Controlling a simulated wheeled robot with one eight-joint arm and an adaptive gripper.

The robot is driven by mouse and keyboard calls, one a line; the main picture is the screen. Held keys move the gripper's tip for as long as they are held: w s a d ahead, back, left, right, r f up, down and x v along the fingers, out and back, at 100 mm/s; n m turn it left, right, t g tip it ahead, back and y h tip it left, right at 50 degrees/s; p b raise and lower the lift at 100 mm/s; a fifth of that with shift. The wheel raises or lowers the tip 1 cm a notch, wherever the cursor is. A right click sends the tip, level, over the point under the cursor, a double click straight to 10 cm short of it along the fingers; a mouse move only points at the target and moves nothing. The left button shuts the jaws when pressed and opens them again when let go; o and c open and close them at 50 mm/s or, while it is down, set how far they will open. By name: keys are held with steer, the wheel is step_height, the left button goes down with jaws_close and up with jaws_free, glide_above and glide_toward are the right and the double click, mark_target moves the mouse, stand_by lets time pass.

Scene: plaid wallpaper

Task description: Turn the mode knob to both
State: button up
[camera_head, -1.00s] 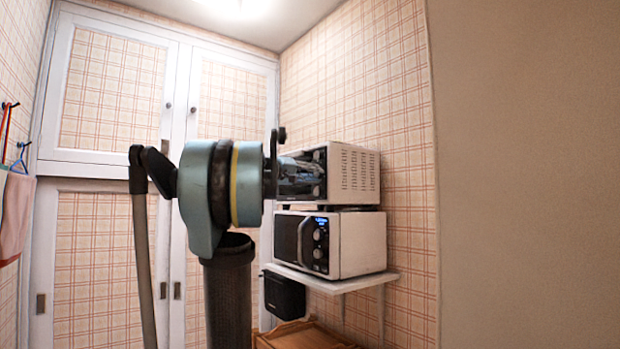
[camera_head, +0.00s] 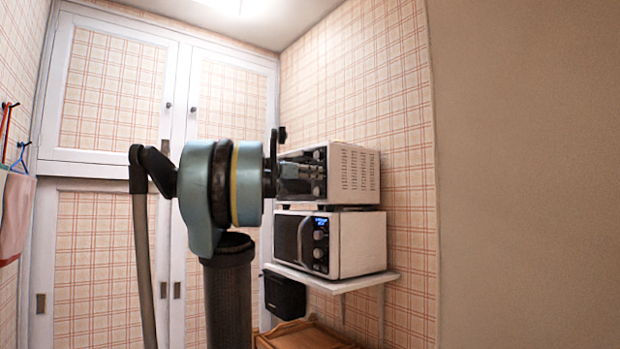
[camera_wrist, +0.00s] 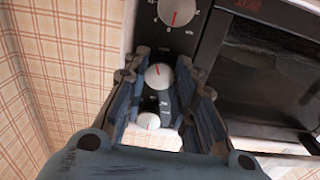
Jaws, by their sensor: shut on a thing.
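The white oven (camera_head: 355,172) with a dark front stands on top of a white microwave in the head view. In the wrist view, its dark control panel (camera_wrist: 182,42) carries three round pale knobs in a row. The middle knob (camera_wrist: 158,76), with a red pointer mark, sits between the fingers of my gripper (camera_wrist: 165,66), which is shut on it. The top knob (camera_wrist: 176,11) and bottom knob (camera_wrist: 148,121) are free. The printed labels are too small to read. In the head view, my arm hides most of the gripper.
The microwave (camera_head: 362,245) with a blue display stands below on a white wall shelf (camera_head: 345,284). A dark box (camera_head: 285,296) is under the shelf, and a wooden tray (camera_head: 305,335) is lower. Tall white cupboards (camera_head: 110,165) stand behind my arm. A dark oven window (camera_wrist: 265,75) is right of the panel.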

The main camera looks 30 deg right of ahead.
steer(key=m, duration=0.6)
steer(key=shift+w, duration=0.1)
steer(key=shift+m, duration=0.3)
stand_by(0.3)
steer(key=o, duration=1.1)
steer(key=a, duration=1.2)
steer(key=shift+s+f, duration=0.1)
steer(key=shift+s, duration=0.3)
